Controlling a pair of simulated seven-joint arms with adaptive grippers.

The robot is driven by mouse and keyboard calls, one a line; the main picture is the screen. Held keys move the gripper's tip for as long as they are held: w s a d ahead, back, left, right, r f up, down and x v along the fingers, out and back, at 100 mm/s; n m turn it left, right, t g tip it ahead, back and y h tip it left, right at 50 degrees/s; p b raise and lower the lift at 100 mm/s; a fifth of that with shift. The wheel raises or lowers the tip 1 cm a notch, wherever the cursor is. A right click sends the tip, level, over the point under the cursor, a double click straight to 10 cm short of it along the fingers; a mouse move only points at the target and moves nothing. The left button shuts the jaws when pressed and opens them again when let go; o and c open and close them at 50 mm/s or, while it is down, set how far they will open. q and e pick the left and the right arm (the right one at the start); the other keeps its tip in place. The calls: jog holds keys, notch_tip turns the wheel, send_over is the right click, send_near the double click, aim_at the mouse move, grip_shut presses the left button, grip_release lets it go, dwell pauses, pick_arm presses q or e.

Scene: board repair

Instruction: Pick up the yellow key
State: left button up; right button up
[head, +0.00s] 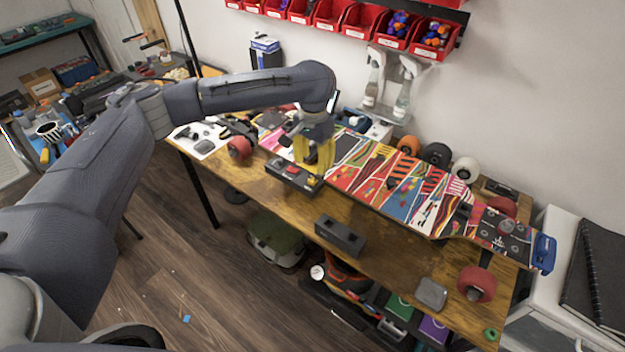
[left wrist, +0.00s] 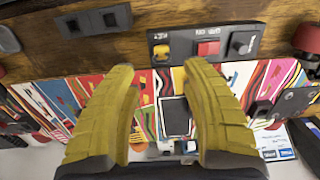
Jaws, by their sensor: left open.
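A small yellow key (left wrist: 161,51) sits at one end of a black control box (left wrist: 205,46), beside a red switch and a black knob. In the head view the box (head: 283,173) lies near the front edge of the wooden table, and the yellow key (head: 312,181) is at its right end. My left gripper (head: 316,168) points down just behind that end, with yellow fingers. In the left wrist view the gripper (left wrist: 158,69) is open and empty, with the key in line with the gap between its fingertips. My right gripper is not in view.
A colourful skateboard deck (head: 400,188) lies along the table behind the box. A dark two-hole block (head: 341,236) is at the front edge. Red wheels (head: 477,284) and a grey square piece (head: 431,293) are at the right. Spray bottles (head: 403,98) stand at the wall.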

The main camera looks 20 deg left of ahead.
aim_at(312, 173)
pick_arm(q)
jog(key=shift+a+f, duration=0.15)
jog(key=shift+f, duration=3.4)
jog(key=shift+c, duration=0.4)
grip_shut()
